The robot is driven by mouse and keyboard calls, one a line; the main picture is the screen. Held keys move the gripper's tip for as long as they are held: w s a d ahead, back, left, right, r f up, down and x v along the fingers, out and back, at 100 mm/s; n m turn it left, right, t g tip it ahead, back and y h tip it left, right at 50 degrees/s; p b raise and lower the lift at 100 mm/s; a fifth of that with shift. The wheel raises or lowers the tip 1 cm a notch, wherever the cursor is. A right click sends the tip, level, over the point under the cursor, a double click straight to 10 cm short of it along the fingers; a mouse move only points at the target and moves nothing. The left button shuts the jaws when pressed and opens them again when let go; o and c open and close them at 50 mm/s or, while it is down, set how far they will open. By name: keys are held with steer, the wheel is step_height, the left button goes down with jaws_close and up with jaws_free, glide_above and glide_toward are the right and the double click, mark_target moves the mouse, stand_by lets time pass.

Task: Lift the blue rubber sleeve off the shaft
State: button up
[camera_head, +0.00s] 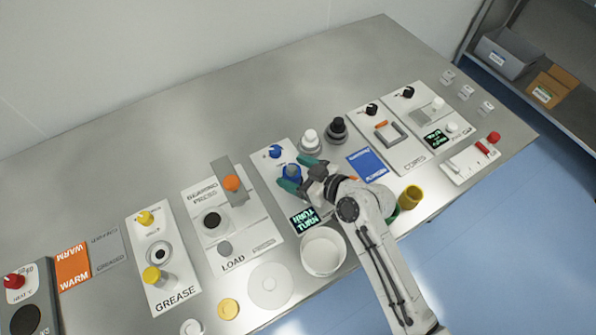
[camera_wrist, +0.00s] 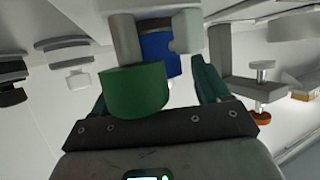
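In the wrist view a blue cylinder (camera_wrist: 158,52) shows behind a grey post and a green rounded piece (camera_wrist: 135,90). The green piece lies between my teal fingers, nearer the right of the left finger. I cannot tell whether a finger touches the sleeve. The shaft is mostly hidden in the head view.
A blue knob (camera_head: 274,152) stands just behind. A white bowl (camera_head: 323,251) and a lit display (camera_head: 303,221) are in front. White and black knobs (camera_head: 337,130) stand to the right. The bearing press with an orange knob (camera_head: 232,183) is to the left.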

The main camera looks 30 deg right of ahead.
steer(key=c, duration=1.3)
steer(key=shift+r+p, duration=1.9)
steer(key=shift+r, duration=0.6)
steer(key=shift+r+p, duration=1.05)
steer(key=shift+r, duration=0.4)
steer(key=shift+r+p, duration=0.9)
steer(key=shift+r, duration=1)
